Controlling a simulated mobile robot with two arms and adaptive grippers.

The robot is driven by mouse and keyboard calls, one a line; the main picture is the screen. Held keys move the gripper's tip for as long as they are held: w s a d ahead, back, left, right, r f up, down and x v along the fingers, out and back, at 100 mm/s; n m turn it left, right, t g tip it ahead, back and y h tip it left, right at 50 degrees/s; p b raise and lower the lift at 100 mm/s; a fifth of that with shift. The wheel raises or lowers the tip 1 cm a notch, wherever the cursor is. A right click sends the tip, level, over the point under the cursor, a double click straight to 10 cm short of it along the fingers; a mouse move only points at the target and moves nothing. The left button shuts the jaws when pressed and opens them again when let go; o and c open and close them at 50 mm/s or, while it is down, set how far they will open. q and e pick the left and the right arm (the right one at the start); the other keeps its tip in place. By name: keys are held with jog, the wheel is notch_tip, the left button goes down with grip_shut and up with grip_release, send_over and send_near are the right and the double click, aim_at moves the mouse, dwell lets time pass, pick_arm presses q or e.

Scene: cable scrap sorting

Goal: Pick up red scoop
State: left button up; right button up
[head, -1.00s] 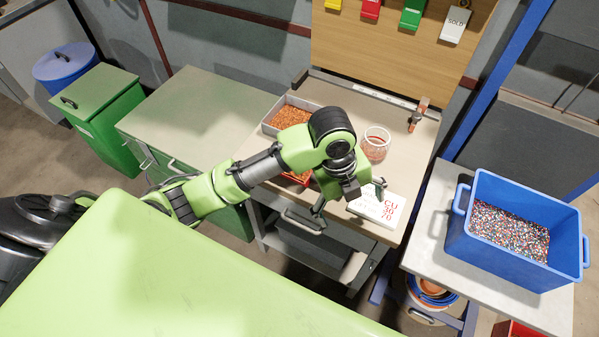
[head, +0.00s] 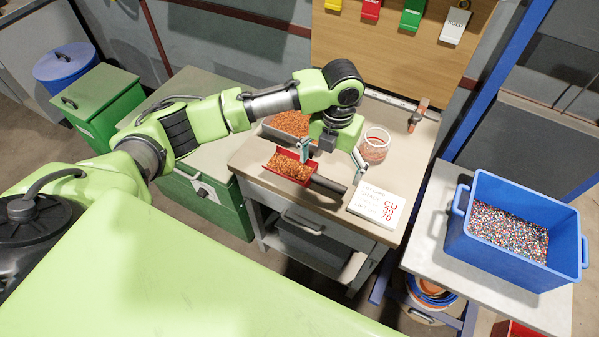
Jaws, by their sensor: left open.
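The red scoop (head: 276,171) lies on the beige workbench, filled with orange-brown copper bits. Its dark handle (head: 329,184) points to the lower right. My left gripper (head: 332,158) is open, with its fingers spread above and just behind the scoop's handle. The left finger is by the scoop's back end and the right finger is to the right of the handle. I cannot tell whether a finger touches the scoop. My right gripper is not in view.
A grey tray of copper bits (head: 268,127) stands behind the scoop, partly hidden by my arm. A clear jar (head: 375,147) stands to the right. A white sign (head: 371,204) lies at the bench's front right. A blue bin (head: 470,246) stands on a side table.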

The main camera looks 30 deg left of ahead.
aim_at(328, 180)
pick_arm(q)
jog(key=shift+s+f+p, duration=0.15)
jog(key=shift+f+p, duration=0.4)
jog(key=shift+f, duration=2.65)
jog(key=shift+d, duration=0.1)
jog(key=shift+c, duration=0.5)
jog(key=c, duration=1.5)
jog(key=shift+o, duration=0.2)
jog(key=shift+r, duration=0.1)
